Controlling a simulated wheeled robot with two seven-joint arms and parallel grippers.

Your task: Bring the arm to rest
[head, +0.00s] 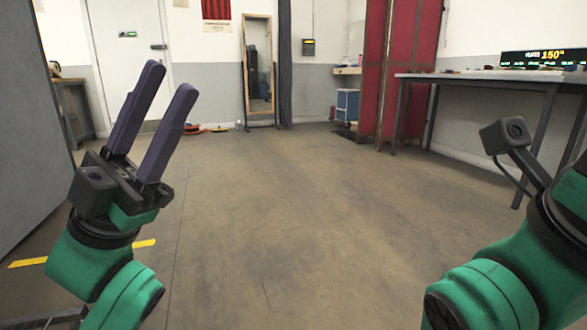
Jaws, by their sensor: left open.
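My left gripper (170,92) is at the left of the head view, raised and pointing up and away. Its two purple fingers stand apart, with nothing between them. My left arm (85,262), green and black, comes in from the lower left. My right arm (495,295) shows at the lower right, bent, with a dark camera-like block near its upper end. The fingers of the right gripper are not in the picture. Neither arm visibly touches anything in the room.
A wide bare floor (290,210) lies ahead. A table (480,78) with a lit sign (543,59) stands at the right, beside red curtains (400,70). A tall mirror (259,70) and white door (130,45) are at the back. A grey panel (30,130) borders the left.

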